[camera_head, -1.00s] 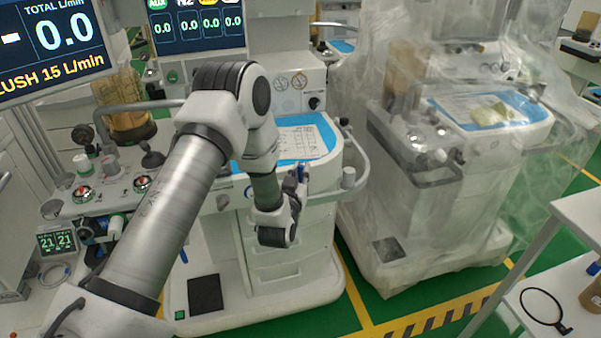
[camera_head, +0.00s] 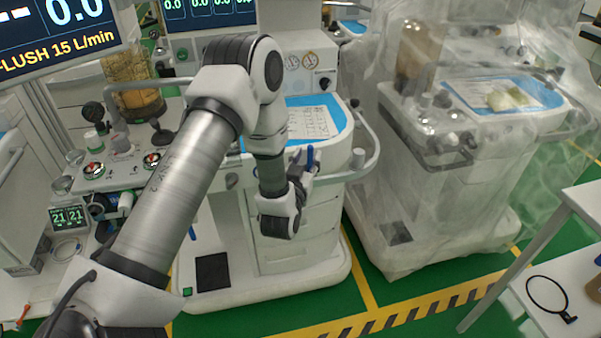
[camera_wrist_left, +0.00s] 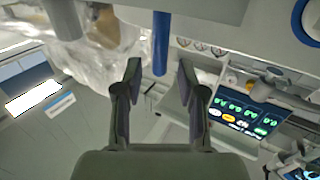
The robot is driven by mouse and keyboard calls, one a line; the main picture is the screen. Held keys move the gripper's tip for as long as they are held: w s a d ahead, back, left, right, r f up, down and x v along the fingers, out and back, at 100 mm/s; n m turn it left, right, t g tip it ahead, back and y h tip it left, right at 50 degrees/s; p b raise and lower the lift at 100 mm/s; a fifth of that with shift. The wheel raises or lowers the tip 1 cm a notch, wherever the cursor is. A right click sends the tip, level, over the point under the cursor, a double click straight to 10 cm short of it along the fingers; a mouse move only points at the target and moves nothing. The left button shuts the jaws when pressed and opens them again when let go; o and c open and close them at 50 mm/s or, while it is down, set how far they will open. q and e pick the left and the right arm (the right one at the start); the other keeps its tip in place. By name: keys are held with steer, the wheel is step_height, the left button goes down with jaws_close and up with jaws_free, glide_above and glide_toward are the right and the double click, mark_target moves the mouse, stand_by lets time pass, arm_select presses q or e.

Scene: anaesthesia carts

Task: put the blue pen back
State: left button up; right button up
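The blue pen (camera_head: 310,157) shows in the head view as a short upright blue piece at my left gripper's tip, in front of the middle cart's blue-edged work surface (camera_head: 341,117). In the left wrist view the blue pen (camera_wrist_left: 161,38) comes down from the top edge. Its lower end appears in the gap between the fingertips, apart from both in the picture. I cannot tell its depth relative to them. My left gripper (camera_wrist_left: 158,68) is open in the wrist view. In the head view the left gripper (camera_head: 302,172) is partly hidden by its own wrist. My right gripper is not in view.
A curved handle rail (camera_head: 376,150) runs around the cart's right corner, close to my left gripper. A plastic-covered cart (camera_head: 440,190) stands to the right. A white table (camera_head: 575,290) with a black ring (camera_head: 546,293) is at lower right. Green floor lies between.

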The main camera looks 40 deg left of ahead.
arm_select(q)
steer(key=b+v, duration=0.1)
steer(key=v, duration=0.7)
steer(key=s+d+f+m+g+h, duration=0.1)
steer(key=s+d+f+g+h, duration=0.2)
steer(key=f, duration=0.5)
steer(key=s+d+f+m+g+h, duration=0.1)
steer(key=s+d+f+g, duration=0.25)
steer(key=f, duration=0.45)
steer(key=s+d+f+g, duration=0.1)
steer(key=s+f+g, duration=0.2)
steer(key=s, duration=0.3)
steer(key=s+d+f+m+g+h, duration=0.1)
steer(key=s+f+g, duration=0.3)
steer(key=s, duration=0.3)
steer(key=s+d+f+g+h, duration=0.1)
steer(key=s+d+f+g, duration=0.1)
steer(key=s, duration=0.5)
steer(key=shift+s+f+g, duration=0.15)
steer(key=shift+f+g, duration=0.65)
steer(key=shift+g, duration=0.05)
